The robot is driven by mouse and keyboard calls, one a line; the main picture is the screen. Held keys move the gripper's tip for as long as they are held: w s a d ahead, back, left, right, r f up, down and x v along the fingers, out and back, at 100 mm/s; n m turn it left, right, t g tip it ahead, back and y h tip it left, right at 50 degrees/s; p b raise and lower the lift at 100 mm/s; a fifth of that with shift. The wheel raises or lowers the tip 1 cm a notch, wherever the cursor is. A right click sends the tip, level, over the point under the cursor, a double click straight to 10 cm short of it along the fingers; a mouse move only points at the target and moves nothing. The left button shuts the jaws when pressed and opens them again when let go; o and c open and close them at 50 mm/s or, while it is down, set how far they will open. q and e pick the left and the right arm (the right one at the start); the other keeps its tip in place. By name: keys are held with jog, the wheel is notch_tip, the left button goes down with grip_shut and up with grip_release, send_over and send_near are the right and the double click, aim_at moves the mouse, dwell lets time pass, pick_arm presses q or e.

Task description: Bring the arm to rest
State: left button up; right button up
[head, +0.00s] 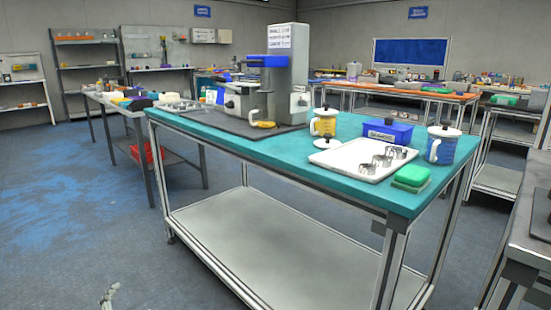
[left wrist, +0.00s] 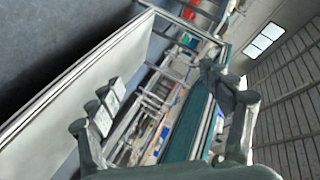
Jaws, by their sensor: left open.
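Only a small pale tip of my left gripper (head: 109,295) shows at the bottom left edge of the head view, low over the blue floor and apart from the workbench. In the left wrist view my left gripper (left wrist: 160,88) has its two fingers spread wide with nothing between them. The wrist view is strongly tilted, with the bench's pale lower shelf (left wrist: 75,75) and its teal top (left wrist: 190,125) beyond the fingers. My right gripper is in neither view.
The teal-topped workbench (head: 255,150) stands ahead. Floor (head: 70,220) at left is clear.

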pick_arm(q)
jog(key=s+d+f+n+g+h, duration=0.1)
jog(key=s+d+f+n+g, duration=0.1)
jog(key=s+f, duration=0.4)
jog(key=s+d+f+n+g+h, duration=0.1)
jog(key=s+f+g, duration=0.4)
jog(key=s, duration=0.8)
jog(key=s+d+f+n+g, duration=0.2)
jog(key=s+d+f+g, duration=0.1)
jog(key=s+d+f, duration=0.2)
jog(key=s+f, duration=0.2)
jog(key=s, duration=0.2)
jog(key=shift+s+d+f+n+g+h, duration=0.15)
jog(key=shift+s+n+g+h, duration=0.25)
